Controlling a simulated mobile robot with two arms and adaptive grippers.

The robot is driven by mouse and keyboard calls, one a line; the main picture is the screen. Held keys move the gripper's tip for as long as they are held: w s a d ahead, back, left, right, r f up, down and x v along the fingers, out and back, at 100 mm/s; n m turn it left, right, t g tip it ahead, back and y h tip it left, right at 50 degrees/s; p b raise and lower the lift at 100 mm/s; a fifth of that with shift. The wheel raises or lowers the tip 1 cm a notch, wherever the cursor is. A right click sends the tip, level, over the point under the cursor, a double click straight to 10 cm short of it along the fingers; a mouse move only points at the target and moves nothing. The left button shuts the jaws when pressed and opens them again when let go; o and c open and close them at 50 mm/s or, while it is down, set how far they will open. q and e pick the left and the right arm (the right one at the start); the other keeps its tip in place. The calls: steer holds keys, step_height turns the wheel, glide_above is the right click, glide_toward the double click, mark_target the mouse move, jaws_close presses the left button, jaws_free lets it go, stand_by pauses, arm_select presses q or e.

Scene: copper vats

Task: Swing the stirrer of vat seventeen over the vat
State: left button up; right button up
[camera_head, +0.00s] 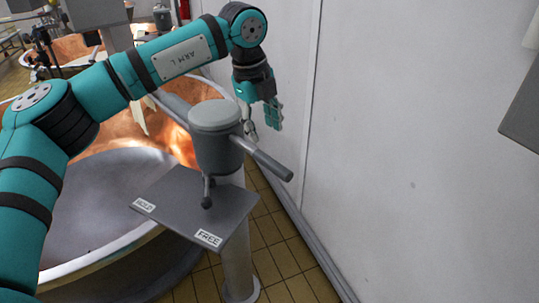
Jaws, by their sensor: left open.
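A copper vat (168,133) with a pale rim stands at the left, partly hidden by my left arm; no number on it is legible. Beside it stands a grey post (236,262) with a round pivot head (215,135). A grey bar (268,160) sticks out from the head to the right, toward the wall. A small lever with a dark knob (207,203) hangs over a plate (180,187) labelled HOLD and FREE, nearer FREE. My left gripper (262,126) is open and empty, pointing down behind the bar, apparently apart from it. My right gripper is out of view.
A white wall (410,180) fills the right side, close to the bar's end. A grey panel edge (524,105) shows at the far right. Tiled floor (280,255) is bare between post and wall. Another copper vat (70,48) stands at the back left.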

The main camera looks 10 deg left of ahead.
mark_target(271, 161)
arm_select(q)
steer(key=f+p, duration=0.1)
steer(key=f, duration=0.2)
steer(key=w+d+f, duration=0.1)
steer(key=f, duration=0.3)
steer(key=f+p, duration=0.1)
steer(key=f, duration=0.2)
steer(key=shift+w+d+f+p, duration=0.2)
steer(key=shift+w+f+p, duration=0.05)
steer(key=shift+w+p, duration=0.05)
jaws_close()
